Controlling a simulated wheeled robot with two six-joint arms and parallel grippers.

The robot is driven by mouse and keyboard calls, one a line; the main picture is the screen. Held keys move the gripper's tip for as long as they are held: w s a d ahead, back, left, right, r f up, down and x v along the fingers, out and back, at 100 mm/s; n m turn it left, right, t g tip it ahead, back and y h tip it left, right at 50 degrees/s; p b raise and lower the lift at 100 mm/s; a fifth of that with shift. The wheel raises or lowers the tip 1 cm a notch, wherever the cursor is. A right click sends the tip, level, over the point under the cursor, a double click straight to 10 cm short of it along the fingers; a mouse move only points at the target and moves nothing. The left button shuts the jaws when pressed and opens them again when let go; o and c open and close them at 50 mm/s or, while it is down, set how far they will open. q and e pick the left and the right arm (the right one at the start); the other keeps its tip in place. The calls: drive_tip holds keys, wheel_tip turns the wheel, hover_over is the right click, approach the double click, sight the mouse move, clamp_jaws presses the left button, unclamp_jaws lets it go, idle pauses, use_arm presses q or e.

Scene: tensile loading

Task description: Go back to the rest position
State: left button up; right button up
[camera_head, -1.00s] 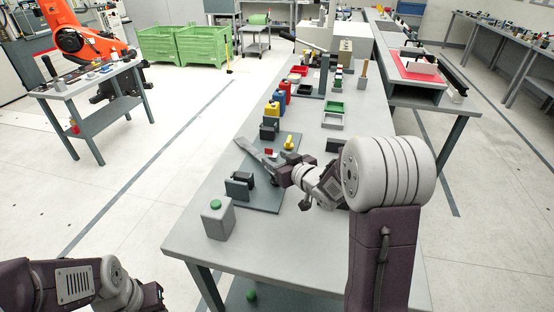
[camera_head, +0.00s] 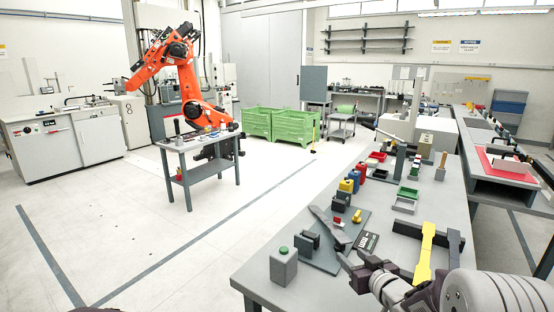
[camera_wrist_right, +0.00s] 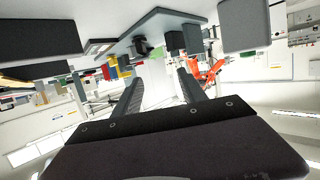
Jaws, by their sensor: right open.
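My right gripper (camera_head: 345,272) is in the lower right of the head view, over the near end of the grey workbench (camera_head: 262,268). It is open. In the right wrist view its two fingers (camera_wrist_right: 160,80) are spread with nothing between them. It is just right of a dark base plate (camera_head: 322,262) that carries dark grip blocks, a grey lever-like bar and small red and yellow parts. My left gripper is out of view.
A grey box with a green button (camera_head: 284,265) stands at the bench's near left corner. A yellow dog-bone piece (camera_head: 424,258) and a grey one (camera_head: 453,255) stand beside my right arm. Coloured containers (camera_head: 355,178) line the bench further back.

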drive_tip(key=a+r+p, duration=0.3)
drive_tip(key=a+r, duration=0.2)
drive_tip(key=s+f+g+h, duration=0.1)
drive_tip(key=s+f+g, duration=0.1)
drive_tip(key=s+f, duration=0.1)
drive_tip(key=s+d+f+m+g+h+p, duration=0.1)
drive_tip(key=s+f+g, duration=0.2)
drive_tip(key=s, duration=0.3)
drive_tip(key=s+f+m+g+p, duration=0.1)
drive_tip(key=s+f+g, duration=0.1)
drive_tip(key=s, duration=0.3)
drive_tip(key=shift+s+d+f+h, duration=0.1)
drive_tip(key=shift+d+f+h, duration=0.25)
drive_tip(key=shift+f, duration=0.25)
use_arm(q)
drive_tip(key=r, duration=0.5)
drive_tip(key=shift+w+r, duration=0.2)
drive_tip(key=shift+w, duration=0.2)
use_arm(e)
drive_tip(key=s+f+g, duration=0.4)
drive_tip(key=s+g, duration=0.2)
drive_tip(key=s, duration=0.6)
drive_tip(key=shift+a+f+m, duration=0.15)
drive_tip(key=shift+f+m, duration=0.15)
drive_tip(key=shift+f, duration=0.1)
